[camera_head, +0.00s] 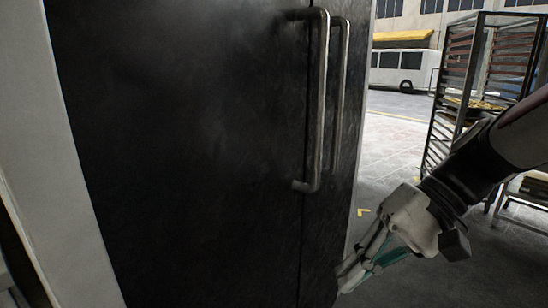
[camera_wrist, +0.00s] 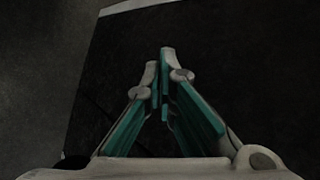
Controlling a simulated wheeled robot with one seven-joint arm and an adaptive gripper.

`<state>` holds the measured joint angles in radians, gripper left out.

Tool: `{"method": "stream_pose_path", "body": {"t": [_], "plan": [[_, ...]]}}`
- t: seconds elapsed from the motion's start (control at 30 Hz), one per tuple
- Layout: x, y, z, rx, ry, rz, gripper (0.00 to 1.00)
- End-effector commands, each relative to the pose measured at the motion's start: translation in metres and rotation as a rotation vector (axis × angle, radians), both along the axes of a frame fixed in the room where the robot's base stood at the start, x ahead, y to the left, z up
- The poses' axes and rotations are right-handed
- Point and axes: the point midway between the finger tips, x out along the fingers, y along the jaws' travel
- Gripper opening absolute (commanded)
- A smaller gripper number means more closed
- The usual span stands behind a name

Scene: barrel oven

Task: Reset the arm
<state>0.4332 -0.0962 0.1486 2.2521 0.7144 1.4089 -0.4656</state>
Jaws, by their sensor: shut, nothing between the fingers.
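My gripper (camera_head: 346,280) is at the lower right of the head view, at the end of my arm, which comes in from the right. Its fingers point down and left, close to the lower right edge of a dark door panel (camera_head: 190,150). I cannot tell whether the fingertips touch the panel. In the wrist view my gripper (camera_wrist: 164,58) is shut, its teal-padded fingers meeting at the tips with nothing between them. A dark panel (camera_wrist: 240,60) fills most of the view behind them.
Two long vertical metal bar handles, a nearer one (camera_head: 321,100) and a farther one (camera_head: 340,90), stand out from the dark doors. A metal rack (camera_head: 461,90) with shelves stands at the upper right. Grey floor (camera_head: 390,150) lies open between the doors and the rack.

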Motion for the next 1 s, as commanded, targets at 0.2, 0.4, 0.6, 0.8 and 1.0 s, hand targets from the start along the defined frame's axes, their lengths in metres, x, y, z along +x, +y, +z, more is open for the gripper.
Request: {"method": "stream_pose_path", "body": {"t": [0.2, 0.4, 0.6, 0.8, 1.0], "plan": [[-0.079, -0.01, -0.008, -0.303, -0.01, 0.075, 0.0], [-0.129, -0.037, -0.016, -0.531, -0.064, 0.089, 0.0], [-0.155, -0.062, -0.023, -0.675, -0.127, 0.079, 0.0], [-0.17, -0.083, -0.025, -0.776, -0.192, 0.059, 0.0], [-0.165, -0.082, 0.008, -0.772, -0.221, 0.046, 0.0]]}}
